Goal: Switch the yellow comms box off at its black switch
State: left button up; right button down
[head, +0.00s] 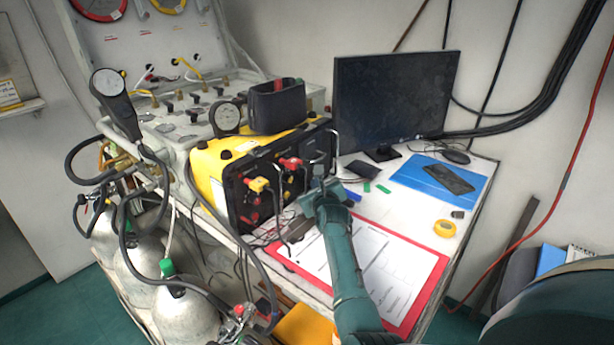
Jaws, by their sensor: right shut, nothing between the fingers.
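The yellow comms box (209,158) stands on the white table, left of the monitor. Its black front panel (238,186) faces me and carries yellow and red connectors, cables and metal handles. I cannot pick out the black switch; it is too small or hidden behind my gripper. My right gripper (318,178) is shut and empty, close in front of the panel's right part, near the right handle. I cannot tell whether it touches the panel. My left gripper is not in view.
A black pouch (277,107) sits on the box. The monitor (394,98) stands to the right. A red-edged clipboard (421,262) lies under my right arm. Cables hang before the panel; gas cylinders (185,315) stand at the lower left. A yellow tape roll (444,229) lies at right.

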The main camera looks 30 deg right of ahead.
jog(key=shift+s, duration=0.1)
jog(key=s+p, duration=0.1)
jog(key=s+d, duration=0.1)
jog(key=s+p, duration=0.1)
jog(key=shift+s+d+f+p, duration=0.15)
jog(key=shift+s+d+p, duration=0.15)
jog(key=shift+p, duration=0.05)
jog(key=shift+s+d+f, duration=0.15)
jog(key=shift+s+d, duration=0.05)
jog(key=shift+s, duration=0.3)
jog(key=shift+f, duration=0.1)
